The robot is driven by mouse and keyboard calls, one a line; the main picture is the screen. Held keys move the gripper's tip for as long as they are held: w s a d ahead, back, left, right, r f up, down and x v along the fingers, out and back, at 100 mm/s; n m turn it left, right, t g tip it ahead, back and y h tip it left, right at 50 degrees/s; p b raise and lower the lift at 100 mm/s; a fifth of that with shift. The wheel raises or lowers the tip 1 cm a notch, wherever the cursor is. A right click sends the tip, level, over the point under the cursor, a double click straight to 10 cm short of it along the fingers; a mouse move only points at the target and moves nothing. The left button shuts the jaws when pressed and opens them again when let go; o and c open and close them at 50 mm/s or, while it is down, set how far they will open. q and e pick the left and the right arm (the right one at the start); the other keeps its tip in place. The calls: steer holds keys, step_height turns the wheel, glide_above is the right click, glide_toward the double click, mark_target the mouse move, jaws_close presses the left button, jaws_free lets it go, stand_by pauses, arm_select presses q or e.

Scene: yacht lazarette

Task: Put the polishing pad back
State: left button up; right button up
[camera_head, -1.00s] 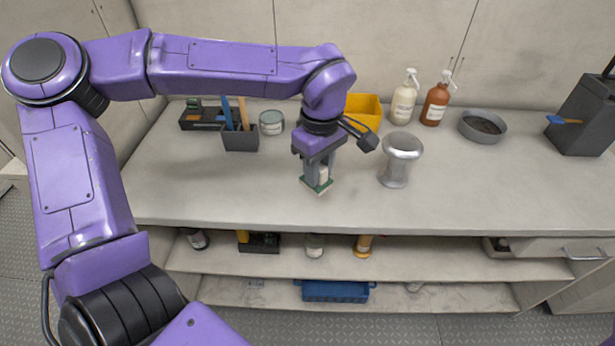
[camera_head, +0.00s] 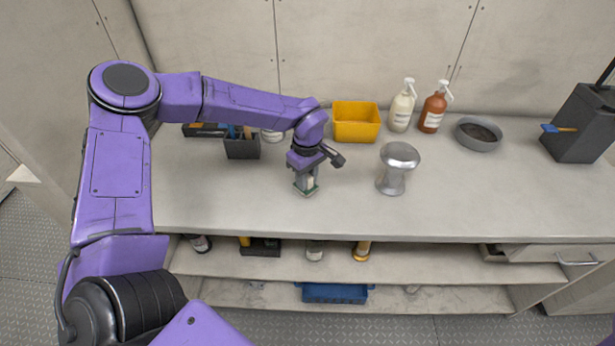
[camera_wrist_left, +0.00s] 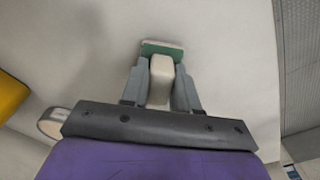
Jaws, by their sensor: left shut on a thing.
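The polishing pad, a cream block handle on a green pad, is in my left gripper (camera_head: 307,187). In the left wrist view its cream handle (camera_wrist_left: 161,80) sits between the two grey fingers, and its green edge (camera_wrist_left: 161,49) shows past the fingertips. The left gripper is shut on the handle and points down over the worktop (camera_head: 235,205). The pad is at or just above the worktop; I cannot tell whether it touches. My right gripper is in neither view.
A yellow bin (camera_head: 356,122) stands behind the gripper, and a silver flared stand (camera_head: 397,168) to its right. A dark holder (camera_head: 242,148) with tools is to the left. Pump bottles (camera_head: 402,106) and a round grey dish (camera_head: 479,134) are at the back right. The front worktop is clear.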

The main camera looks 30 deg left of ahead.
arm_select(q)
steer(key=o, duration=1)
steer(key=shift+f, duration=0.1)
step_height(320, 180, up, 12)
steer(key=shift+s+d+r+b, duration=0.1)
steer(key=shift+d+r+b, duration=0.1)
steer(key=shift+b, duration=0.35)
